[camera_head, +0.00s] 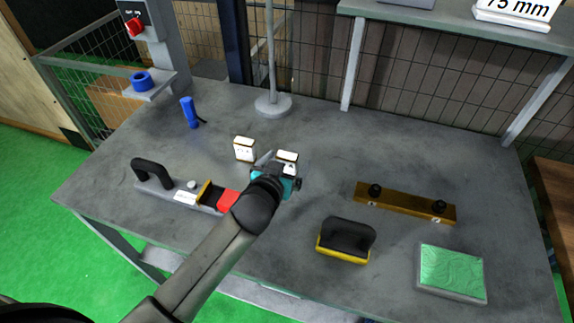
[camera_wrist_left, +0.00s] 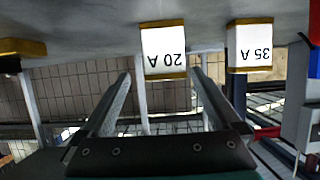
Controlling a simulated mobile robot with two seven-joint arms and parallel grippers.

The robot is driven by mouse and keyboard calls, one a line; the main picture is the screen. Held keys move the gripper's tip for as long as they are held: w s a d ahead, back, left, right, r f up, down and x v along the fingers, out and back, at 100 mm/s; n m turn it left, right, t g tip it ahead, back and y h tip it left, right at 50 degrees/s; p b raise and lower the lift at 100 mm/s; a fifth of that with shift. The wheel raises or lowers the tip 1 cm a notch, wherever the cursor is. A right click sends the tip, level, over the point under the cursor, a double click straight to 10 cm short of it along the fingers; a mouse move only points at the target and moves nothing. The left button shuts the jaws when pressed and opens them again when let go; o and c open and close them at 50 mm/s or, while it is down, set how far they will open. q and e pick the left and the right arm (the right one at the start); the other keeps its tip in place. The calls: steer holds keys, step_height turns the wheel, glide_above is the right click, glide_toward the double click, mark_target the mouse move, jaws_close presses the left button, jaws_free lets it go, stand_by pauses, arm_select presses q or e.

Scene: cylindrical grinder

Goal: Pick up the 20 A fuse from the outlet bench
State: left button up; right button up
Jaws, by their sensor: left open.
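The 20 A fuse (camera_wrist_left: 163,50) is a white block with brownish-yellow ends. In the left wrist view, which is upside down, it appears just beyond and between my left gripper's fingertips (camera_wrist_left: 160,78). In the head view this fuse (camera_head: 288,157) stands on the grey outlet bench (camera_head: 330,128), partly hidden by my left gripper (camera_head: 280,168). The gripper is open with nothing held; the fingers do not visibly touch the fuse. A similar 35 A fuse (camera_head: 245,149) stands to its left; its label also shows in the wrist view (camera_wrist_left: 250,46). My right gripper is not in view.
A black-handled grey tool with a red end (camera_head: 228,201) lies left of my arm. A blue torch-like item (camera_head: 189,112) and a pole base (camera_head: 273,105) are farther back. A brass bar (camera_head: 405,203), a black-handled block (camera_head: 345,240) and a green pad (camera_head: 451,270) are right.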

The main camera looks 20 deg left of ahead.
mark_target(289, 154)
arm_select(q)
steer(key=shift+a+b+x, duration=0.15)
steer(key=shift+b+x, duration=0.15)
steer(key=shift+x, duration=1.15)
steer(key=shift+a+b+x, duration=0.2)
steer(key=shift+b+x, duration=0.1)
steer(key=shift+x, duration=1.1)
steer(key=shift+r, duration=0.1)
steer(key=shift+c, duration=0.2)
steer(key=c, duration=1.5)
